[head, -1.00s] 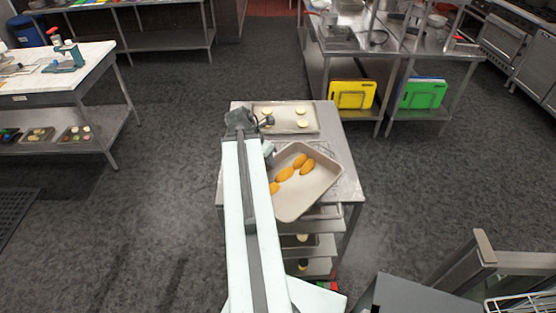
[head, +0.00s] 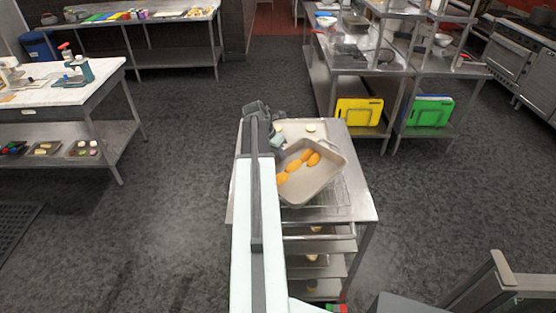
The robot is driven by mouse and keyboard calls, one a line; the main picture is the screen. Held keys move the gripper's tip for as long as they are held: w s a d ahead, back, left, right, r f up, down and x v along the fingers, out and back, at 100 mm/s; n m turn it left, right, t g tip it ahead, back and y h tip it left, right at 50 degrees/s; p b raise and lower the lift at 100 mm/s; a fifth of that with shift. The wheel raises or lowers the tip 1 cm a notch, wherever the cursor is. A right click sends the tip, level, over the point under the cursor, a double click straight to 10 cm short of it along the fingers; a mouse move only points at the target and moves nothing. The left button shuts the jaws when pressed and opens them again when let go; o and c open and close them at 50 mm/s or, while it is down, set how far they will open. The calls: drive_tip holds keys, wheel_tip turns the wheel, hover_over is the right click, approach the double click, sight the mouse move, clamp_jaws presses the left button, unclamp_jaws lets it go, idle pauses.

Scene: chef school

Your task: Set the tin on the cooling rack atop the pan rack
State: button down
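The tin (head: 323,178) is a beige rectangular pan with several orange-brown baked pieces in it. It sits skewed over the cooling rack (head: 330,200), a wire grid whose front and right parts show. The rack lies on the steel top of the pan rack (head: 362,208). My gripper (head: 281,145) is at the tin's far left edge and appears shut on its rim; the fingertips are small and partly hidden. The tin appears held above the cooling rack, but I cannot tell the height of the gap.
A tray (head: 293,128) with pale rounds lies at the back of the pan rack's top, partly covered by the tin. Lower shelves hold more trays. Steel tables with yellow (head: 358,112) and green (head: 430,111) boards stand behind right. Open floor lies on both sides.

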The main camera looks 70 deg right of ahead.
sight(279, 160)
drive_tip(key=shift+w+d, duration=0.2)
drive_tip(key=shift+d, duration=0.25)
wheel_tip(279, 160, down, 4)
drive_tip(key=b, duration=0.3)
drive_tip(key=shift+s+a+r+b, duration=0.1)
drive_tip(key=shift+r+b, duration=0.1)
drive_tip(key=shift+b, duration=0.15)
drive_tip(key=shift+f, duration=0.1)
drive_tip(key=shift+w, duration=0.2)
drive_tip(key=shift+s, duration=0.1)
drive_tip(key=c, duration=1.7)
unclamp_jaws()
